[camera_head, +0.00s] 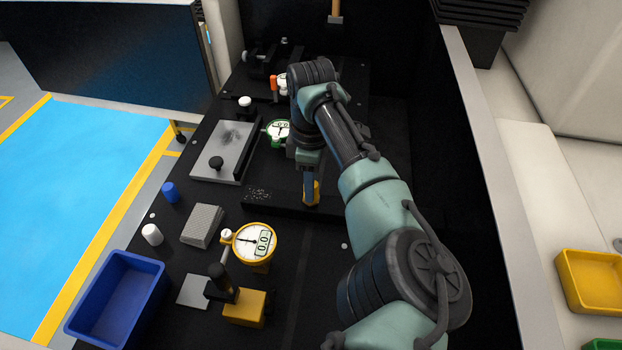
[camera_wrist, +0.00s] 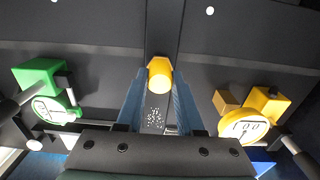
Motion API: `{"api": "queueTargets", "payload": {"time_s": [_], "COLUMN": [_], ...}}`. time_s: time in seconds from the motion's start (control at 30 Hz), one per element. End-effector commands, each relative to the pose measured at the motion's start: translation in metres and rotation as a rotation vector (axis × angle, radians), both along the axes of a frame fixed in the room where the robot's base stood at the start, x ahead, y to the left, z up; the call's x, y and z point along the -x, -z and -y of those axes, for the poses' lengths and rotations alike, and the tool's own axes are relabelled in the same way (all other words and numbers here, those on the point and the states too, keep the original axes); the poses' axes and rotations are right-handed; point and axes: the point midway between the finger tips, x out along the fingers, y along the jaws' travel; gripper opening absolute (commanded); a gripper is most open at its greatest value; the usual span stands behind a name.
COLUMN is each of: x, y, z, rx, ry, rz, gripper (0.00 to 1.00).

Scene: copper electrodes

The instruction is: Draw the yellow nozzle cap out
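The yellow nozzle cap (camera_wrist: 159,76) is a small faceted yellow piece with a paler end. It sits between my two blue fingertips in the wrist view. My gripper (camera_wrist: 160,72) is closed in around it, with a finger against each side and no clear gap. In the head view, my gripper (camera_head: 311,196) points down at a low black bar, and the cap (camera_head: 316,190) shows partly behind the finger. The cap's lower end and its seat are hidden, so I cannot tell whether it is still seated.
A yellow dial gauge (camera_head: 255,243) and a blue bin (camera_head: 118,298) stand toward the front. A green dial gauge (camera_head: 278,130) is close behind my gripper. A grey plate (camera_head: 227,150) lies to the left. Pale specks are scattered on the black surface (camera_head: 257,194) near the cap.

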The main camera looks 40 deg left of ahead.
Motion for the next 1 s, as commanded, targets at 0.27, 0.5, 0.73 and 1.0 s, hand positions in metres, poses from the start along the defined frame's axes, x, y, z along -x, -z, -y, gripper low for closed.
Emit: {"api": "queueTargets", "payload": {"time_s": [0.27, 0.5, 0.73, 1.0], "x": [0.0, -0.0001, -0.0002, -0.0001], "y": [0.0, -0.0002, -0.0041, -0.005], "z": [0.0001, 0.0, 0.0, 0.0], "rx": [0.0, 0.0, 0.0, 0.0], "ry": [0.0, 0.0, 0.0, 0.0], "rz": [0.0, 0.0, 0.001, 0.001], "gripper": [0.0, 0.0, 0.0, 0.0]}}
